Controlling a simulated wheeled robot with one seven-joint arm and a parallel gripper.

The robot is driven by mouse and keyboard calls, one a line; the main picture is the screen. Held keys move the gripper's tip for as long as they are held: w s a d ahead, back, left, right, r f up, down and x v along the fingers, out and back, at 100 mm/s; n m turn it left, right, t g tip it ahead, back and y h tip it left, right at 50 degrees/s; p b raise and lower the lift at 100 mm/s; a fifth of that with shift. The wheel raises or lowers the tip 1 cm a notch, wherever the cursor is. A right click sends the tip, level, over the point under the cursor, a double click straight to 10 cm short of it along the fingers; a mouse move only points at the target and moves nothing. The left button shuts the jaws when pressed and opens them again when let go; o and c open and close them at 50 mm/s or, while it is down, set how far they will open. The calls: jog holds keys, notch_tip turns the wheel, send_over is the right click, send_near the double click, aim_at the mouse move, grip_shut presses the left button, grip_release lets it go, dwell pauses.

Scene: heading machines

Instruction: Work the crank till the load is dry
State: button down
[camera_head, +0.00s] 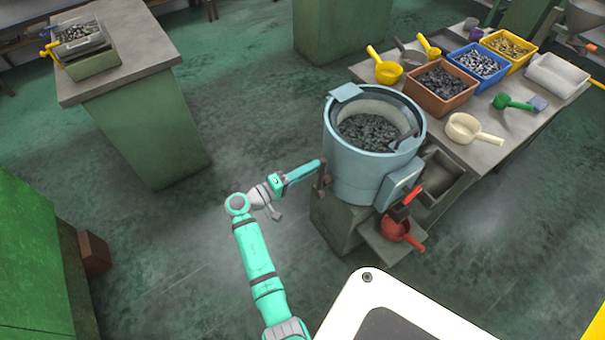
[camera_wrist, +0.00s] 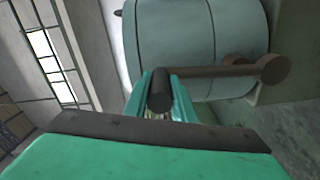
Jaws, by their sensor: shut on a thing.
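The light blue drum machine (camera_head: 365,175) stands on a stone-like base, its top open. A dark load of small metal parts (camera_head: 368,131) lies inside; whether it is wet cannot be told. My gripper (camera_head: 318,168) is at the drum's left side, shut on the crank's handle. In the wrist view the dark handle (camera_wrist: 160,92) sits between my fingertips (camera_wrist: 160,100), and the brown crank arm (camera_wrist: 225,72) runs right to a round hub (camera_wrist: 274,69). In the head view the crank (camera_head: 323,180) is mostly hidden by my gripper.
The right bench (camera_head: 490,150) holds brown (camera_head: 440,105), blue (camera_head: 490,75) and yellow (camera_head: 520,55) bins and several scoops. Another bench (camera_head: 125,60) stands at left. Floor between is clear.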

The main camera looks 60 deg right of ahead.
jog(key=shift+w+d, duration=0.1)
jog(key=shift+w, duration=0.05)
dwell(0.3)
jog(key=c, duration=1.5)
grip_release()
jog(key=v, duration=1)
jog(key=shift+w+a, duration=0.15)
jog(key=shift+a, duration=0.2)
